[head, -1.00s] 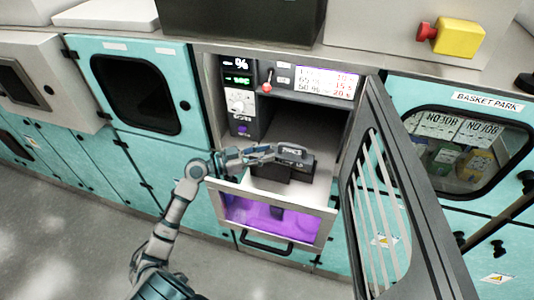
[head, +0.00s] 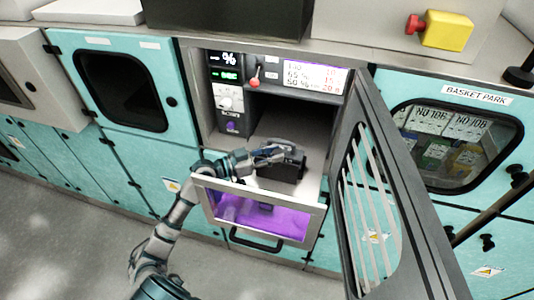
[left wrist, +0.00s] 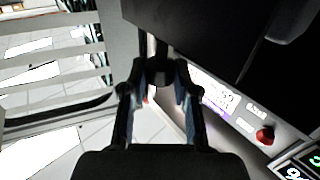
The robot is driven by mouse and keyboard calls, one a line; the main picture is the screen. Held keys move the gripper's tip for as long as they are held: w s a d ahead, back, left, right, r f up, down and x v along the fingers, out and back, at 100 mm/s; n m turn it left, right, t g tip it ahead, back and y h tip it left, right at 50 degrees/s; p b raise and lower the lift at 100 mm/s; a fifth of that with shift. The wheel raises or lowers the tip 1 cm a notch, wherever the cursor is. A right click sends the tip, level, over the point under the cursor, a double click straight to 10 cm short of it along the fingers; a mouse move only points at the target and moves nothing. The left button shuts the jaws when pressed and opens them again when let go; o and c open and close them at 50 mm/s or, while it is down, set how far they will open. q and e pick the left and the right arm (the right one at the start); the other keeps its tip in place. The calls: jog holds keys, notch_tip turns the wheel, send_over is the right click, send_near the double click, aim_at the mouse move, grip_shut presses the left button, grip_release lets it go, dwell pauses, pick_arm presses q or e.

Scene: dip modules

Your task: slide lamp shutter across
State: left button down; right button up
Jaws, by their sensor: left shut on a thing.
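A black block-shaped housing (head: 287,168) sits on the grey floor of the open cabinet chamber, just behind a window glowing purple (head: 262,219). I take it to be the lamp unit; its shutter cannot be told apart clearly. My left gripper (head: 274,154) reaches in from the left over the window frame and lies against the housing's upper front. In the left wrist view my left gripper (left wrist: 160,72) has its fingers shut on a small dark part, beside a large black body (left wrist: 205,35). My right gripper is not in view.
The slatted dark door (head: 380,200) stands open to the right of the chamber. A control panel with a red-tipped lever (head: 255,77) and a display (head: 312,78) line the chamber's top. A black handle (head: 256,241) sticks out below the window. The chamber behind the housing looks empty.

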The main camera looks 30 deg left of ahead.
pick_arm(q)
jog(key=shift+s, duration=0.15)
jog(key=c, duration=1)
grip_release()
jog(key=shift+f, duration=0.1)
jog(key=shift+c, duration=0.2)
jog(key=shift+o, duration=0.9)
jog(key=shift+d, duration=0.1)
jog(key=shift+w+d, duration=0.2)
jog(key=shift+d, duration=0.05)
jog(key=shift+s+a, duration=0.1)
jog(key=shift+s, duration=0.1)
jog(key=v, duration=1.1)
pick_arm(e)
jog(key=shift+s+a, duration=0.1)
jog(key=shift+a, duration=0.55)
